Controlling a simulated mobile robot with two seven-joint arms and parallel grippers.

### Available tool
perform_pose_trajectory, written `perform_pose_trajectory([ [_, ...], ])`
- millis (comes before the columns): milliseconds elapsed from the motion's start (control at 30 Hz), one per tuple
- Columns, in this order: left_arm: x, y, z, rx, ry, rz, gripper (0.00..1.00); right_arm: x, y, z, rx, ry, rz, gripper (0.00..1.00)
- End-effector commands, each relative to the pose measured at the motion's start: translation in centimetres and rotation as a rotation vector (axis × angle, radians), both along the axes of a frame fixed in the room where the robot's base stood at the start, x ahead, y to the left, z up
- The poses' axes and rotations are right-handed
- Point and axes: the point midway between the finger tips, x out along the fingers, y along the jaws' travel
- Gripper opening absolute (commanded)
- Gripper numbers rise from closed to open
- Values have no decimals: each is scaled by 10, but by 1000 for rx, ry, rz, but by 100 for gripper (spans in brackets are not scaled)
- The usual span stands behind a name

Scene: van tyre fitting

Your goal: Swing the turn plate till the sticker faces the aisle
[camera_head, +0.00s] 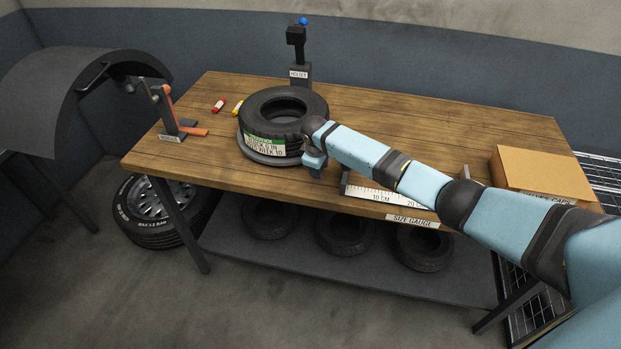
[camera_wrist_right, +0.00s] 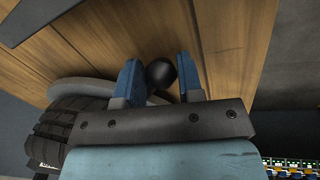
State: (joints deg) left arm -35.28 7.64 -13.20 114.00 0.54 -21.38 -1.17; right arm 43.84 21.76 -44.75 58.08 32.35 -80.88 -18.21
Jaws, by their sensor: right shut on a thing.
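A black tyre (camera_head: 284,108) lies flat on the grey turn plate (camera_head: 268,158) near the bench's front edge. A green and white sticker (camera_head: 265,146) on its tread faces the front of the bench, slightly left. My right gripper (camera_head: 315,164) is low at the plate's right side. In the right wrist view its blue fingers (camera_wrist_right: 161,82) are shut on a round black knob (camera_wrist_right: 161,72) beside the plate's rim (camera_wrist_right: 82,88). The tyre's tread (camera_wrist_right: 62,130) shows at left there. My left gripper is out of view.
A size gauge (camera_head: 381,195) lies at the bench's front, under my right arm. A cardboard box (camera_head: 540,174) stands at right, a black holder post (camera_head: 298,50) behind the tyre, and an orange-handled tool (camera_head: 183,126) at left. Red and yellow small items (camera_head: 219,105) lie nearby.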

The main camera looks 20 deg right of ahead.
Motion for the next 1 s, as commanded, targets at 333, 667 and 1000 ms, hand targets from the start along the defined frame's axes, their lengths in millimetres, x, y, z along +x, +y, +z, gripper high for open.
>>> perform_pose_trajectory([
  [333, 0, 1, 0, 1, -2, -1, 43, 10, -29, 2, 2, -4, 121, 0],
  [667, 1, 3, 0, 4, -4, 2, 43, 13, -39, 2, 1, -4, 174, 0],
  [1000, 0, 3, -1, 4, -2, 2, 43, 14, -40, 2, 2, -6, 181, 0],
])
